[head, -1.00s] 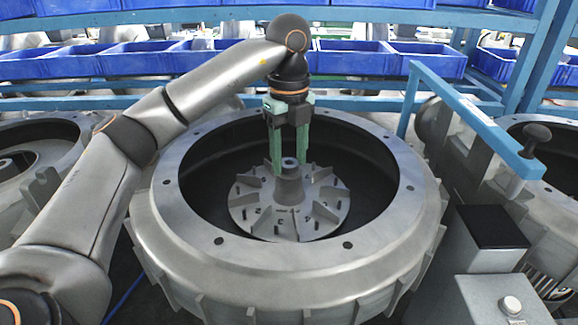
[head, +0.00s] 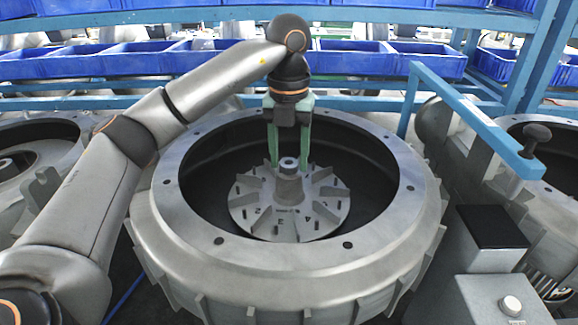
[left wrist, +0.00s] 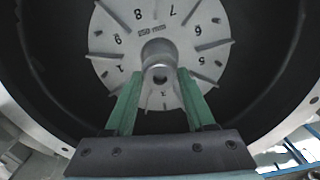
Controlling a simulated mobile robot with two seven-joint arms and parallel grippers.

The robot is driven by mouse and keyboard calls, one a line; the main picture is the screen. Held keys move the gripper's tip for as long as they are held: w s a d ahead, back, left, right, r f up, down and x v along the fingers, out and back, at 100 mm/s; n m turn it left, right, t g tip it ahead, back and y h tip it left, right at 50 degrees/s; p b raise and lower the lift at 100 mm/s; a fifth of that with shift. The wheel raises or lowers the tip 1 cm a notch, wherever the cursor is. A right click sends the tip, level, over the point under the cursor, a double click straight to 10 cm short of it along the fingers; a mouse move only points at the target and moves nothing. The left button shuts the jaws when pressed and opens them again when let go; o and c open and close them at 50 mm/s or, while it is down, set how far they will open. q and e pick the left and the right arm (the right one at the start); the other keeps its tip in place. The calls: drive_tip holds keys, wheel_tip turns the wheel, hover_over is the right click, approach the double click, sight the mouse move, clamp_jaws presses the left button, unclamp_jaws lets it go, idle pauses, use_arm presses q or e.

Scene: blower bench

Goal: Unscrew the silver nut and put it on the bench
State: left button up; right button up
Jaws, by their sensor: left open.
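The finned, numbered impeller disc (head: 240,212) sits inside the big round blower housing (head: 300,262). A small silver nut (head: 289,163) shows at the top of its central hub (head: 289,185), and in the left wrist view it is the small piece with a dark hole (left wrist: 160,76). My left gripper (head: 290,163) points down over the hub. Its green fingers are open, one on each side of the nut, with gaps visible in the left wrist view (left wrist: 158,76). Whether a fingertip touches the nut cannot be told. My right gripper is not in view.
The housing's raised rim surrounds the left gripper. A blue bar with a black knob (head: 537,135) stands at the right. A grey box with a white button (head: 510,306) is at the front right. Blue bins (head: 340,60) line the rack behind.

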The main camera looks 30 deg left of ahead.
use_arm(q)
drive_tip(key=m, duration=0.7)
drive_tip(key=shift+m, duration=0.4)
drive_tip(key=m, duration=0.3)
drive_tip(key=shift+m, duration=0.4)
drive_tip(key=m, duration=0.4)
